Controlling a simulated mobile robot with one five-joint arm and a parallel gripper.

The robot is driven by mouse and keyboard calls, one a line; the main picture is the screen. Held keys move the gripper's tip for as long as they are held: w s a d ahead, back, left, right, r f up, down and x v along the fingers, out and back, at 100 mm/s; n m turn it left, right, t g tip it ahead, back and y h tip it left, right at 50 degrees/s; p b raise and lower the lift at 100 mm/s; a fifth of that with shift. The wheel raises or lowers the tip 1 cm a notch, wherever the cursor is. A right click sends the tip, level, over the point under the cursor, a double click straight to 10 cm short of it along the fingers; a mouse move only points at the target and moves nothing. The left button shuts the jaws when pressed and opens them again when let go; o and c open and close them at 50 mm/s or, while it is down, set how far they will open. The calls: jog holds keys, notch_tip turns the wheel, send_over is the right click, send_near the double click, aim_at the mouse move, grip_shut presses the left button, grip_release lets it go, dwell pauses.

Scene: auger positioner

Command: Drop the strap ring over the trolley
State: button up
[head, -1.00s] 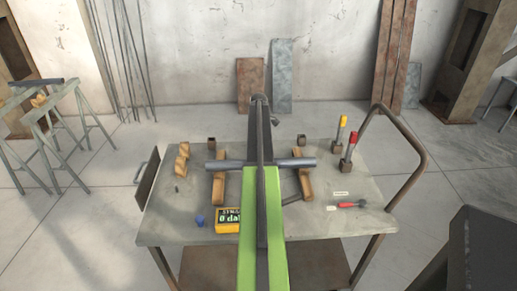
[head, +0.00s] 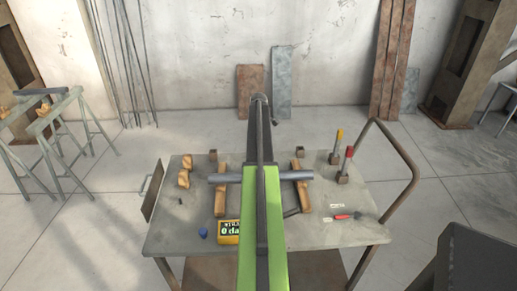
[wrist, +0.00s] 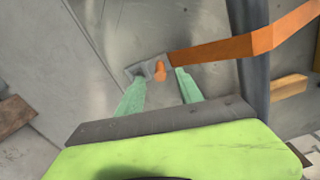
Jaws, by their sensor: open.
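The strap ring (wrist: 225,50) shows in the wrist view as a bent orange band with a grey metal buckle (wrist: 150,69) at its left end. My gripper (wrist: 158,84) has two green fingers, set apart. The buckle is just beyond the fingertips, close to the gap between them; whether they touch cannot be told. The trolley (head: 180,238) is a grey-topped cart in the head view, with a bent tube handle at its right. My arm covers its middle and hides the strap ring and gripper there.
A grey pipe (head: 300,176) rests on wooden blocks on the trolley. A yellow box (head: 228,232), a blue piece (head: 203,233), a red-handled tool (head: 342,217) and two clamps stand or lie around it. Trestles (head: 50,112) stand at the left. The floor behind the trolley is open.

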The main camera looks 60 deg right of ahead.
notch_tip(320, 180, up, 10)
jog(key=p, duration=0.8)
